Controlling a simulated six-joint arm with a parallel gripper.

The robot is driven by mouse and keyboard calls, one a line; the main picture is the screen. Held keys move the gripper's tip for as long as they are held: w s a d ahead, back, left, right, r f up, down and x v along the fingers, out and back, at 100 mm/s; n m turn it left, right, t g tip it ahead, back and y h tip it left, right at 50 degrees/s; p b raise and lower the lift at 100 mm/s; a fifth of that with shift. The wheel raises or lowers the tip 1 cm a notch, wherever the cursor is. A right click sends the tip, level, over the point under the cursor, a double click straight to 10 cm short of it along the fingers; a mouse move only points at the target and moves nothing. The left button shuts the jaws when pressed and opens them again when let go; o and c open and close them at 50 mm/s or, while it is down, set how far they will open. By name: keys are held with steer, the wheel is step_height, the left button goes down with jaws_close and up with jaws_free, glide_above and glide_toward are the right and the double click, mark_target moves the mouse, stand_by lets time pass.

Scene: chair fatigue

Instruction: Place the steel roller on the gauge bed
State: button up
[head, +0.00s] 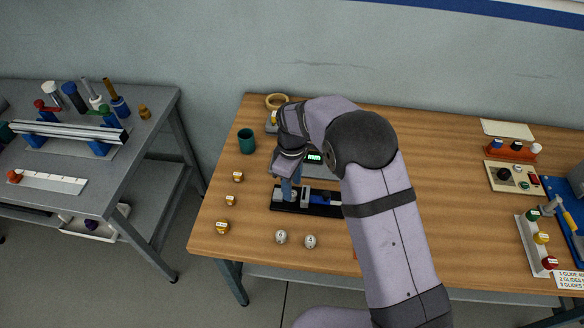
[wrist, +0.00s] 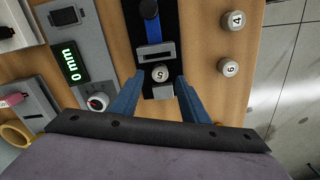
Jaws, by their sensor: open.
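A short steel roller marked 5 (wrist: 160,74) stands on the black gauge bed (wrist: 158,115), beside a grey block (wrist: 154,54). My gripper (wrist: 160,79) is open, with a blue finger on either side of this roller; I cannot tell whether either touches it. In the head view my gripper (head: 289,188) points down over the left part of the gauge bed (head: 283,207) and partly hides what stands there. Two more rollers, marked 4 (wrist: 236,19) and 6 or 9 (wrist: 229,67), stand on the wood; they also show in front of the bed in the head view.
A readout (wrist: 71,61) shows 0 mm behind the bed. A blue part (wrist: 150,20) lies along the bed past the grey block. A green cup (head: 246,141) and several small brass weights (head: 222,227) stand left. My arm covers the table's middle.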

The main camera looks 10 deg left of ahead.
step_height(320, 180, up, 10)
steer(key=b, duration=0.2)
steer(key=shift+f, duration=0.2)
steer(key=s+d+f+m, duration=0.1)
steer(key=s+d+m, duration=0.6)
steer(key=s+d, duration=0.4)
steer(key=s+d+f+m, duration=0.2)
steer(key=s+d+m, duration=0.5)
steer(key=s+d, duration=0.4)
steer(key=shift+d+f+m, duration=0.3)
steer(key=shift+d, duration=0.2)
